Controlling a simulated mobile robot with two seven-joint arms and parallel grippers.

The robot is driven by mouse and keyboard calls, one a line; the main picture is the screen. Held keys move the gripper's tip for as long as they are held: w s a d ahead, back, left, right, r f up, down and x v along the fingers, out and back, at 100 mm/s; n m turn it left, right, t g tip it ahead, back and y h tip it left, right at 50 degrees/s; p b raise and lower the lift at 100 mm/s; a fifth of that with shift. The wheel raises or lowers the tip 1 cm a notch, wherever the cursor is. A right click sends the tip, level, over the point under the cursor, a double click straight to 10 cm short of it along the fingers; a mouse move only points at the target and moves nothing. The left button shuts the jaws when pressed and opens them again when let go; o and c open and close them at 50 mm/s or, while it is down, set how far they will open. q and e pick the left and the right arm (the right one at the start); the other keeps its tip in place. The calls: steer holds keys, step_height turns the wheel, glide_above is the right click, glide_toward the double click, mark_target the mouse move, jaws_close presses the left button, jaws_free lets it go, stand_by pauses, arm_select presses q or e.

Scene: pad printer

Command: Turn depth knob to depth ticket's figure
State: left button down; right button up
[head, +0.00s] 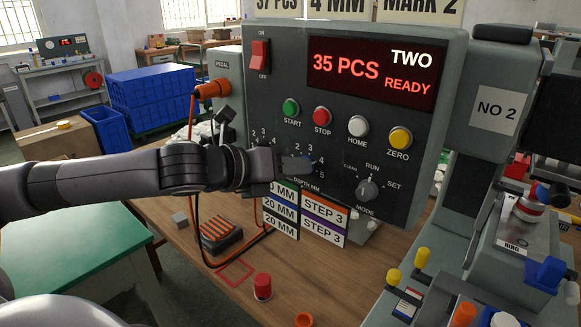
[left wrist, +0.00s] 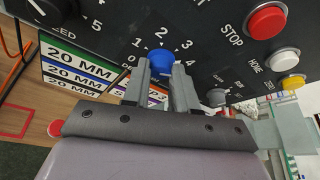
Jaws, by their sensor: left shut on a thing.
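The blue depth knob (left wrist: 160,61) sits on the dark control panel inside a dial with figures; 1, 2, 3 and 4 show around it in the left wrist view. My left gripper (left wrist: 161,70) is shut on the knob, one finger on each side. In the head view the left gripper (head: 303,165) covers most of the knob and part of the dial labelled DEPTH MM. The knob's pointer cannot be made out. A ticket reading 4 MM (head: 338,8) stands on top of the panel, cut by the picture's edge. My right gripper is not in view.
The red display (head: 370,72) reads 35 PCS, TWO, READY. START, STOP, HOME and ZERO buttons sit above the grey mode knob (head: 367,188). Tickets reading 37 PCS (head: 277,5) and MARK 2 (head: 420,7) flank 4 MM. Cards (head: 322,215) hang below the panel.

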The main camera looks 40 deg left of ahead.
arm_select(q)
steer(key=c, duration=0.9)
jaws_free()
steer(key=shift+a, duration=0.1)
steer(key=shift+b+v, duration=0.95)
steer(key=shift+v, duration=2.55)
